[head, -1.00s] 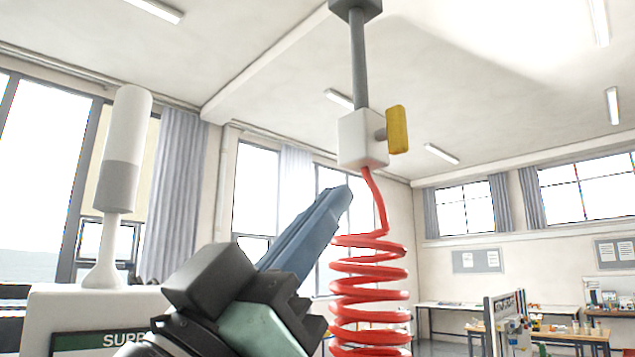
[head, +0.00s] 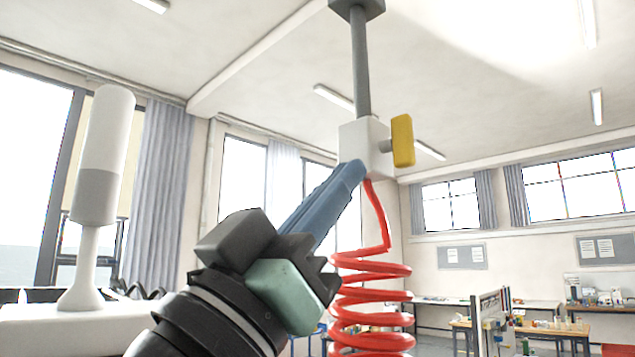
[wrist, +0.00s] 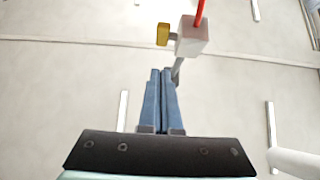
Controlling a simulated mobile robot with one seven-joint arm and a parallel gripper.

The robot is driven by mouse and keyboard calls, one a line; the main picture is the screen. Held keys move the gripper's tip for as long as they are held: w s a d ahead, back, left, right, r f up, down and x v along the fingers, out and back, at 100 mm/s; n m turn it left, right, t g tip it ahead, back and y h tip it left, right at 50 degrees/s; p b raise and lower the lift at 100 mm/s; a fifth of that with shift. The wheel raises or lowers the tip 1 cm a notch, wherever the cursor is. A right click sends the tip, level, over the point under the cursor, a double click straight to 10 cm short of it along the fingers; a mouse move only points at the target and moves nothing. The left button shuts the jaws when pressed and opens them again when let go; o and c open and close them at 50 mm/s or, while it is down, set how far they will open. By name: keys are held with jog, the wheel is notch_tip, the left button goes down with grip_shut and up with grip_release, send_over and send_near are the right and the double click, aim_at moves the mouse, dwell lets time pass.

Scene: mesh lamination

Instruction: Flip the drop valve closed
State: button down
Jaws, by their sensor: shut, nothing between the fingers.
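The drop valve is a white block (head: 363,146) on a grey pipe (head: 361,62) hanging from above. Its yellow handle (head: 402,140) stands upright on the block's right side in the head view. In the wrist view the white block (wrist: 193,36) and yellow handle (wrist: 163,34) show beyond the fingertips, with the handle to the left. My gripper (head: 352,172) has long blue fingers pressed together, with nothing between them. In the head view its tips overlap the block's lower left corner; I cannot tell whether they touch it. The handle is apart from the fingers.
A red coiled hose (head: 370,290) hangs from the block's underside, just right of my gripper. Workbenches (head: 540,330) are far behind at the right. The air right of the handle is clear.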

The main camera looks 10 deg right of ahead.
aim_at(402, 143)
jog(key=p+x, duration=0.1)
jog(key=x, duration=0.1)
jog(key=p+x, duration=0.1)
jog(key=x, duration=0.2)
jog(key=d+f+p+x, duration=0.1)
jog(key=p+x, duration=0.1)
jog(key=shift+w+d+r, duration=0.15)
jog(key=shift+w, duration=0.3)
jog(key=shift+w+d+p, duration=0.3)
jog(key=shift+w+d, duration=0.1)
jog(key=shift+d, duration=0.1)
jog(key=shift+s+f+b, duration=0.15)
jog(key=shift+f+b, duration=0.25)
jog(key=shift+b, duration=0.5)
jog(key=shift+w+h, duration=0.3)
jog(key=shift+s+d+t+b, duration=0.1)
jog(key=shift+t+b, duration=0.2)
jog(key=shift+b, duration=0.25)
